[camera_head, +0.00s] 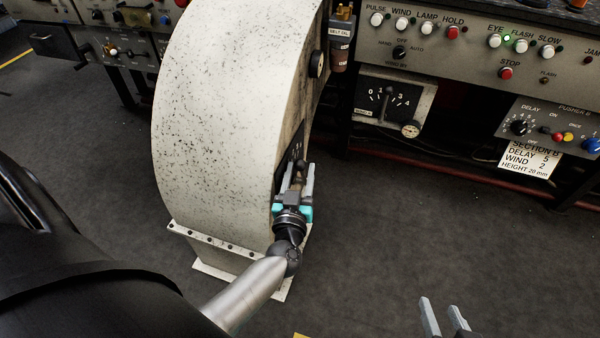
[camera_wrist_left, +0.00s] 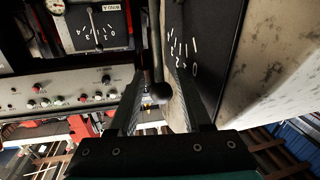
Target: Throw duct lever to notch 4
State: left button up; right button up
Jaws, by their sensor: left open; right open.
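The duct (camera_head: 215,120) is a large pale speckled curved housing. On its right side is a black notch plate (camera_head: 289,152), which shows in the left wrist view (camera_wrist_left: 212,45) with white marks and digits. The duct lever (camera_wrist_left: 155,45) is a dark rod ending in a round black knob (camera_wrist_left: 161,90). My left gripper (camera_head: 297,172) is open at the plate; in the left wrist view its fingers stand either side of the lever, with the knob between them. I cannot tell which notch the lever points at. My right gripper (camera_head: 443,308) is open and empty, low in the head view.
A control panel (camera_head: 465,55) with several buttons runs along the back right. Below it is another dial (camera_head: 392,98) marked 0 to 4, with a small gauge (camera_head: 410,130). A notice card (camera_head: 528,160) hangs at the right. The dark floor between is clear.

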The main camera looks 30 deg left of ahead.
pick_arm(q)
jog(key=c, duration=0.7)
grip_shut()
